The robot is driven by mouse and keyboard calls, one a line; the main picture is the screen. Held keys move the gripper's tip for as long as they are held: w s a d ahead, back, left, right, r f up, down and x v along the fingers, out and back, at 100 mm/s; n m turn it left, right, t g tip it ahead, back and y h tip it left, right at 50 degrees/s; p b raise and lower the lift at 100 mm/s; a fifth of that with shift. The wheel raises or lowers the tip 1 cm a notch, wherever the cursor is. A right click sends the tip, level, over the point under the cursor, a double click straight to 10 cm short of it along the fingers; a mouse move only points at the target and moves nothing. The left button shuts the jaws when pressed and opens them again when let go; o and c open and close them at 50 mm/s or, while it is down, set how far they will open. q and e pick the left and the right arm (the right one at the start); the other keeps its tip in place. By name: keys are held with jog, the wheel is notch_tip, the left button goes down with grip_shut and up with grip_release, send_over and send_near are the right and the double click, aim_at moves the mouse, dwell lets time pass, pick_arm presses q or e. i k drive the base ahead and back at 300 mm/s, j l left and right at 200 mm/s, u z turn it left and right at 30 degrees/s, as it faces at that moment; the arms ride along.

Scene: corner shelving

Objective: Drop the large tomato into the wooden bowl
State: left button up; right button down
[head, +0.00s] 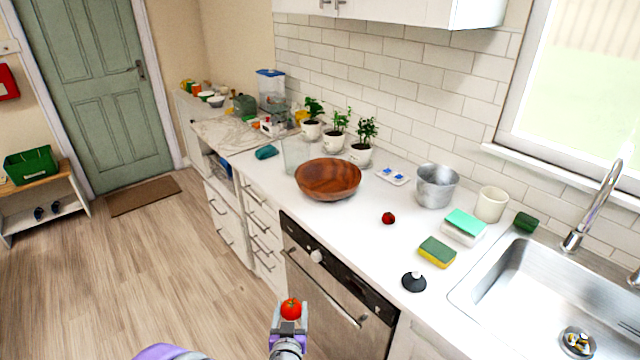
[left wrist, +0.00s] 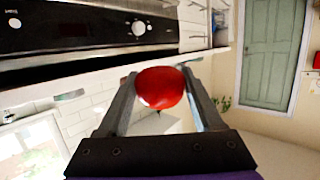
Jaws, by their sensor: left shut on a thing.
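A large red tomato (head: 291,309) is held between the fingers of my left gripper (head: 289,322), in front of the dishwasher and off the counter. In the left wrist view the tomato (left wrist: 160,88) sits between both fingertips of the left gripper (left wrist: 158,95). The wooden bowl (head: 328,178) stands on the white counter, farther back and up from the gripper in the head view. Its visible inside looks empty. A smaller dark red tomato-like thing (head: 388,218) lies on the counter right of the bowl. My right gripper is not in view.
Potted plants (head: 360,152) and a clear glass container (head: 296,153) stand close behind and left of the bowl. A metal pot (head: 436,186), sponges (head: 437,252) and a black lid-like thing (head: 414,281) are to the right. The counter's front edge and dishwasher (head: 330,295) lie beside the gripper.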

aim_at(328, 182)
jog(key=i+j, duration=0.2)
jog(key=j, duration=0.15)
jog(key=i+j, duration=0.2)
jog(key=j, duration=0.15)
jog(key=i+j, duration=0.2)
jog(key=j, duration=0.15)
jog(key=i+j, duration=0.2)
jog(key=j, duration=0.15)
jog(key=i+j, duration=0.25)
jog(key=j+z, duration=0.1)
jog(key=z, duration=0.35)
jog(key=j+z, duration=0.1)
jog(key=z, duration=0.35)
jog(key=j+z, duration=0.15)
jog(key=z, duration=0.3)
